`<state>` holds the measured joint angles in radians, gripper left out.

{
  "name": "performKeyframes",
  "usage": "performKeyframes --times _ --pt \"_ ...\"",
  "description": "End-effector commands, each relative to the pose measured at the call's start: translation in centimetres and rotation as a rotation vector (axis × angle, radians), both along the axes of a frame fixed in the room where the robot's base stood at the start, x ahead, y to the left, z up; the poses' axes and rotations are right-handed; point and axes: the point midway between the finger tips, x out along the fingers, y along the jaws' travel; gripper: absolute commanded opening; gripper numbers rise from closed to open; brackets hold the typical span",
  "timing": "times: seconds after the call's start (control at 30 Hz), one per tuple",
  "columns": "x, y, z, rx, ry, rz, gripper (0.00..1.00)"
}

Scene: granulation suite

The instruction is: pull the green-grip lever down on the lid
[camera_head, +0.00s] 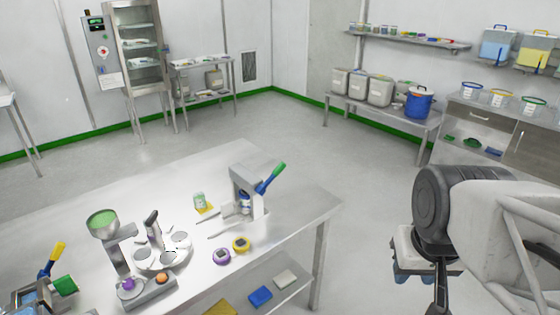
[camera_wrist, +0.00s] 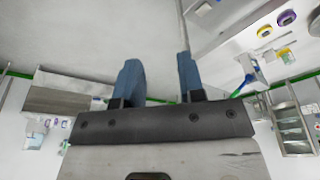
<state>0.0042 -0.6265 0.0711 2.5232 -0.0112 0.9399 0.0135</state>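The green-grip lever (camera_head: 272,178) is a blue bar with a green end. It slants up to the right from a small steel press-like device (camera_head: 246,190) near the right end of the steel table. A blue part sits low in the device's opening; I cannot make out a separate lid. In the wrist view the lever (camera_wrist: 246,80) shows small, right of the fingers. My gripper (camera_head: 427,274) hangs right of the table, well apart from the lever, beyond the table edge. In the wrist view its two blue fingers (camera_wrist: 159,72) are spread with nothing between them.
The table (camera_head: 300,215) also holds a purple ring (camera_head: 222,256), a yellow ring (camera_head: 240,244), a small jar (camera_head: 199,201), a funnel device (camera_head: 103,225) and, at far left, a yellow-grip lever (camera_head: 54,257). Open floor lies between table and gripper.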

Motion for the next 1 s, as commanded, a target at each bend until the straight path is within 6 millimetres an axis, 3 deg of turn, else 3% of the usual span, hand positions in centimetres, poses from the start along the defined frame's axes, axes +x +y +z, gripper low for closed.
performKeyframes --times 0.03,0.23,0.57,1.0 --pt "0.4 0.1 0.2 -0.001 -0.001 0.005 0.28" --pt "2.8 0.7 1.1 -0.009 -0.005 0.044 0.00" --pt "9.6 2.8 3.4 -0.030 -0.022 0.151 0.00" --pt "19.6 7.1 5.4 -0.060 -0.049 0.307 0.00"
